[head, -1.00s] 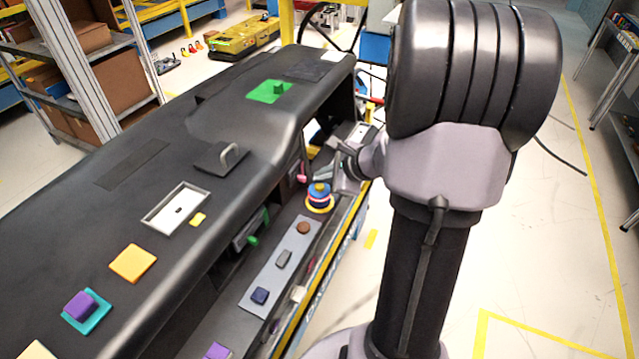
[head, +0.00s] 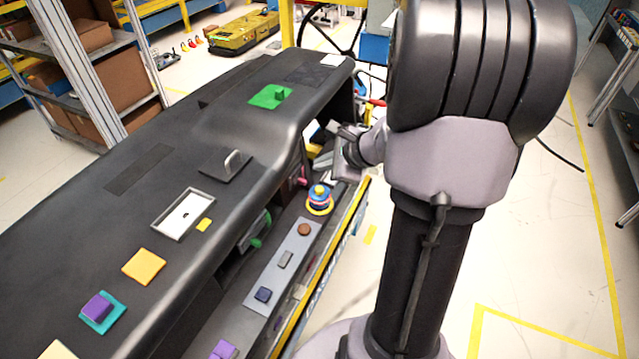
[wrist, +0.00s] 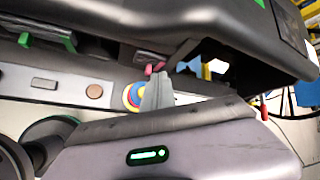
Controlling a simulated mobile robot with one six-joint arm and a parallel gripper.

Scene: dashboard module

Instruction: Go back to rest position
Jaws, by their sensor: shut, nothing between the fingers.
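My gripper (head: 323,160) is shut and empty. It hangs at the right end of the lower shelf, beside the dashboard's underside, and my arm hides part of it in the head view. In the wrist view my gripper (wrist: 157,92) shows its closed fingers in front of a stack of coloured rings. The ring stack (head: 319,200), yellow, blue and pink, stands on the lower shelf just below the gripper. It also shows in the wrist view (wrist: 131,97), partly covered by the fingers. I cannot tell the gap between them.
The black dashboard (head: 130,215) carries several coloured blocks and a grey handle (head: 233,163). A grey strip (head: 272,280) with buttons lies on the lower shelf. Yellow-edged framing (head: 340,240) runs along the front. The floor (head: 545,260) to the right is clear.

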